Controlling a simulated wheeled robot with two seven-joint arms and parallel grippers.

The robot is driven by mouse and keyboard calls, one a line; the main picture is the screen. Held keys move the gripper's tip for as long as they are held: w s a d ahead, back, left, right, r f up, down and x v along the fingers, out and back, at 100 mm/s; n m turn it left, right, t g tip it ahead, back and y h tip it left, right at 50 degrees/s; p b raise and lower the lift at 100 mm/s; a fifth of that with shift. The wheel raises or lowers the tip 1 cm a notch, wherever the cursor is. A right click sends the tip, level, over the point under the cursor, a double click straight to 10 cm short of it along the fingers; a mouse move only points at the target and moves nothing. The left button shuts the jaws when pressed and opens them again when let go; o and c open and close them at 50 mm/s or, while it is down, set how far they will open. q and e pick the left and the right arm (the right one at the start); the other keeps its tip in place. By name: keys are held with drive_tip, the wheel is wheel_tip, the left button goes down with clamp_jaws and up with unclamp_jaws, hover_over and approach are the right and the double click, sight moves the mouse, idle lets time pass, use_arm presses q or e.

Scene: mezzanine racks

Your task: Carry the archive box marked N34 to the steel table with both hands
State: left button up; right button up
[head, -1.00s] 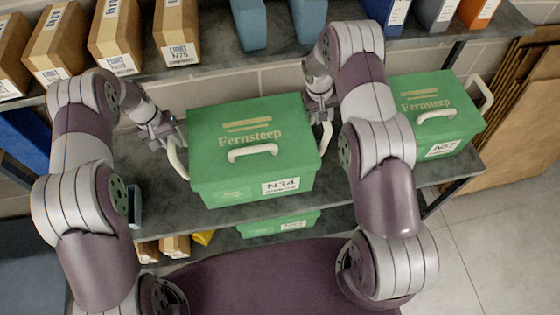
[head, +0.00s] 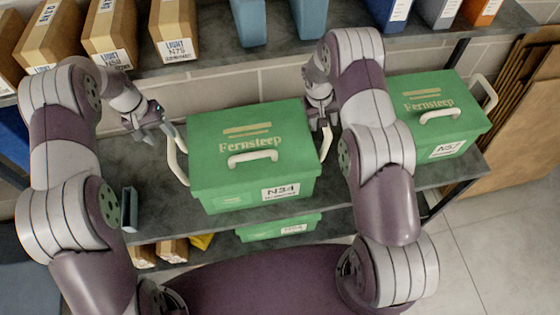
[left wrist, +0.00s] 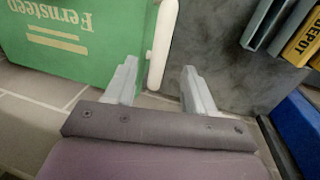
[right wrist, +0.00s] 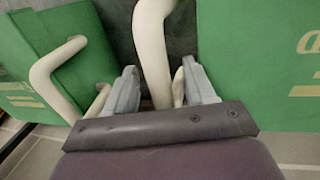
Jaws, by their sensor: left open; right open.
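The green archive box marked N34 (head: 250,165) sits upright on the grey shelf, with a white handle on each side and one on its lid. My left gripper (head: 162,134) is open beside its left side handle (head: 176,160). In the left wrist view the end of that handle (left wrist: 160,45) shows between the open fingers (left wrist: 160,82), nearer the left one. My right gripper (head: 324,116) is open at the right side handle (head: 326,140). In the right wrist view that handle (right wrist: 153,50) runs between the open fingers (right wrist: 158,82). The steel table is not identifiable.
A green box marked N57 (head: 437,118) stands close on the right, beside my right arm. Another green box (head: 280,228) sits on the shelf below. Cardboard boxes (head: 110,35) and binders (head: 440,8) line the upper shelf (head: 350,50). Flat cardboard (head: 525,130) leans at far right.

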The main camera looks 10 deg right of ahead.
drive_tip(key=shift+r, duration=0.4)
use_arm(q)
drive_tip(key=r, duration=0.2)
drive_tip(key=a+r, duration=0.1)
drive_tip(key=r, duration=0.1)
drive_tip(key=shift+r, duration=0.35)
use_arm(e)
wheel_tip(320, 180, up, 11)
drive_tip(key=a, duration=0.2)
drive_tip(key=shift+a, duration=0.15)
use_arm(q)
drive_tip(key=shift+r, duration=0.15)
use_arm(e)
drive_tip(key=shift+r, duration=0.1)
